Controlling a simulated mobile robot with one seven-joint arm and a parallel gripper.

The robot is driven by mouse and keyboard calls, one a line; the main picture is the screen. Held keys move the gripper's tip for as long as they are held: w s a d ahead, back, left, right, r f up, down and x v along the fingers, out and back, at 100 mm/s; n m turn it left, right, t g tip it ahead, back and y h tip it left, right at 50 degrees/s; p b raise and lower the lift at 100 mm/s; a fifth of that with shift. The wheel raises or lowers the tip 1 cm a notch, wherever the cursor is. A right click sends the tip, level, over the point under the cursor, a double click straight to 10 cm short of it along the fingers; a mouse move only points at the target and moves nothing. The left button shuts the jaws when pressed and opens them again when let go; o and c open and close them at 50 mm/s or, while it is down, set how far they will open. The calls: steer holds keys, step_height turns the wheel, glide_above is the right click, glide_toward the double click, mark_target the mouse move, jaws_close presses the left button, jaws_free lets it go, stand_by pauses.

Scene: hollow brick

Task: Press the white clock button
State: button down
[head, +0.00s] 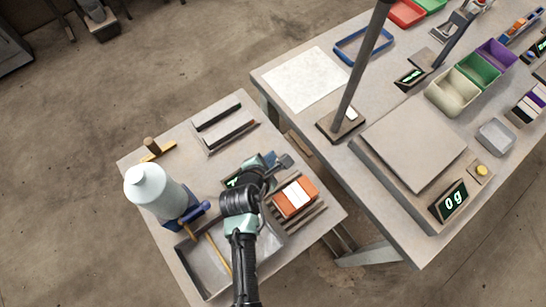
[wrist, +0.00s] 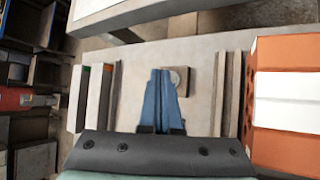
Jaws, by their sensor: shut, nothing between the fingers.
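My gripper (head: 270,158) is low over the small table, its blue fingers shut and empty. In the wrist view the fingertips (wrist: 161,72) are together, just left of a small grey square plate with a pale round button (wrist: 177,77). The fingers partly cover the plate's left side. I cannot tell whether they touch it, or whether this button is the clock's. A dark display with green digits (head: 232,182) is beside my wrist in the head view, partly hidden by my arm.
An orange-and-white brick (head: 296,197) lies on wooden strips right of my gripper. A white bottle (head: 150,187) stands left, near a grey tray (head: 206,294). The larger table holds a scale reading 0 g (head: 452,200), a yellow button (head: 481,170) and a dark post (head: 360,70).

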steer(key=shift+f, duration=0.4)
steer(key=shift+r, duration=0.15)
stand_by(0.4)
steer(key=shift+r+p, duration=0.7)
steer(key=shift+p, duration=0.2)
step_height(320, 180, up, 5)
steer(key=p, duration=0.5)
steer(key=shift+p, duration=0.3)
stand_by(0.4)
